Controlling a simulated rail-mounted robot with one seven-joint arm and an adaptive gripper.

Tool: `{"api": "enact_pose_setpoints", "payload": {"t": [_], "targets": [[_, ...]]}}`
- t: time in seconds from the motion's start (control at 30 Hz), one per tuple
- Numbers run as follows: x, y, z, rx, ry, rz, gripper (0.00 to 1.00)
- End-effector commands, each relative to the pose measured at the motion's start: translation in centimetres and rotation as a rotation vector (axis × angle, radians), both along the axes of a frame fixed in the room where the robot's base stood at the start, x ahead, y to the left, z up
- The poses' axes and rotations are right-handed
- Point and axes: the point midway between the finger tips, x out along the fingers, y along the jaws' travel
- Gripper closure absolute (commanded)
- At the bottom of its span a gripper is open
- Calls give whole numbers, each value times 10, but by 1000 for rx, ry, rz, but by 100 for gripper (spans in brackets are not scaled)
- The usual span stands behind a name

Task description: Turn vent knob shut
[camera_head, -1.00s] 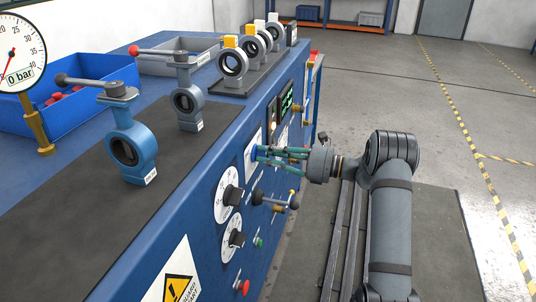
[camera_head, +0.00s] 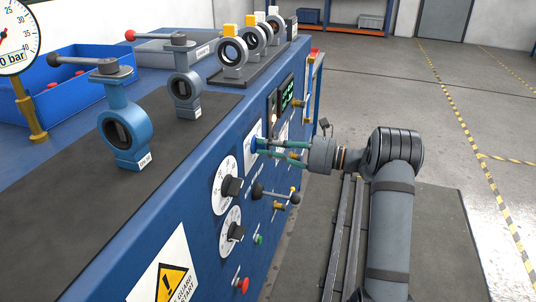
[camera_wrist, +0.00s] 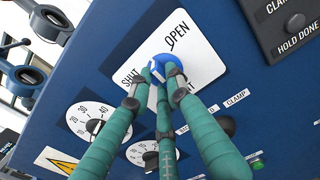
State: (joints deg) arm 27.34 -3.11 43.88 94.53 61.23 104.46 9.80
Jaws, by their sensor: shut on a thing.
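The vent knob is blue (camera_wrist: 165,60) and sits on a white plate (camera_wrist: 195,32) marked SHUT at left and OPEN at upper right, with a lower word partly covered by my fingers. A white mark on the knob shows on its left side, toward SHUT; its exact angle is partly hidden by a fingertip. My gripper (camera_wrist: 163,80) has long green fingers closed around the knob. In the head view my gripper (camera_head: 263,148) reaches in from the right, and the blue knob (camera_head: 254,145) shows at its fingertips on the front panel.
Two dial knobs (camera_head: 232,187) (camera_head: 235,232) and a black-balled lever (camera_head: 293,197) lie below on the panel. A red button (camera_head: 243,285) is lower. Butterfly valves (camera_head: 128,130) stand on the bench top. The floor at right is open.

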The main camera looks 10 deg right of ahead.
Motion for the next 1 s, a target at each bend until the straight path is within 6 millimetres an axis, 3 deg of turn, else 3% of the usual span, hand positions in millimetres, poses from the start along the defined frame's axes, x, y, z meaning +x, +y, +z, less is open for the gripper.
{"api": "enact_pose_setpoints", "payload": {"t": [0.03, 1.0], "targets": [[0, 0, -7, -23, -42, 0, 100], [-2, 1, -11, -453, -795, 0, 100]]}}
